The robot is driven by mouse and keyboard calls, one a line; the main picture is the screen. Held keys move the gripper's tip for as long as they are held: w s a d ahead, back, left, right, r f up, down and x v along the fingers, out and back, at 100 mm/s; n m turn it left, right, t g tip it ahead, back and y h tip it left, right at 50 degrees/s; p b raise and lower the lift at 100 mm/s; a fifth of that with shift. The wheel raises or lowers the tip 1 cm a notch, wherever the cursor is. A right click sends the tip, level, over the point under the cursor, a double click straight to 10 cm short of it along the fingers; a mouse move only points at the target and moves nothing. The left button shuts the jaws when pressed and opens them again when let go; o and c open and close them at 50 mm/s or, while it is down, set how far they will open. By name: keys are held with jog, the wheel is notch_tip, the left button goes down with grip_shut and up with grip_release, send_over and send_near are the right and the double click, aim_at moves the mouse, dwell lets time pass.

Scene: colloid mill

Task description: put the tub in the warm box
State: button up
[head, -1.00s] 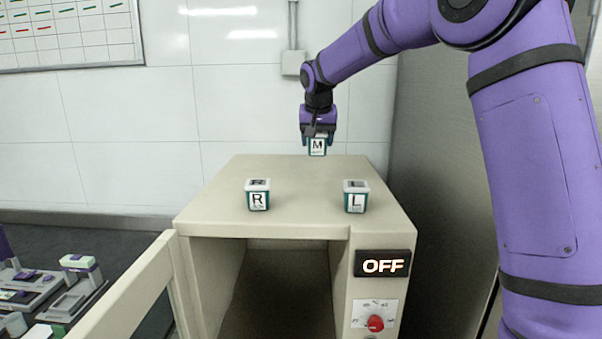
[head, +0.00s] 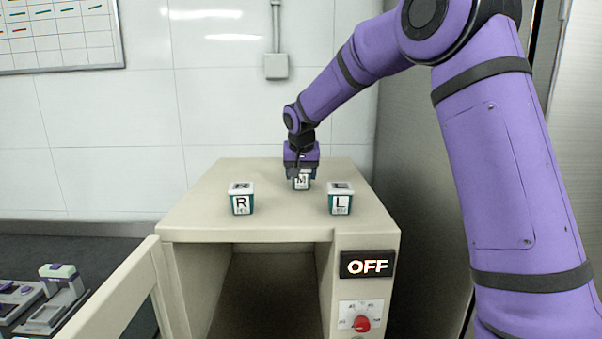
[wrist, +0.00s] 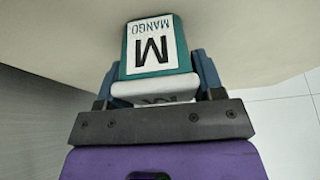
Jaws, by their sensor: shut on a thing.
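The tub marked M, "MANGO" (head: 302,182), is teal and white and sits in my gripper (head: 301,172) at the back of the warm box's top. In the wrist view the tub (wrist: 152,47) is between the two fingers of my gripper (wrist: 158,80), which are shut on it. I cannot tell whether it touches the top. The warm box (head: 190,222) is beige. Its door (head: 115,290) stands open to the left and its inside is dark, with nothing seen in it. Its sign (head: 367,264) reads OFF.
A tub marked R (head: 241,204) and a tub marked L (head: 341,204) stand on the box top, in front of my gripper. A red knob (head: 361,323) is on the box's front. Small equipment (head: 60,285) lies at the lower left.

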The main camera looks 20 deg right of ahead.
jog(key=shift+f, duration=0.15)
jog(key=o, duration=1)
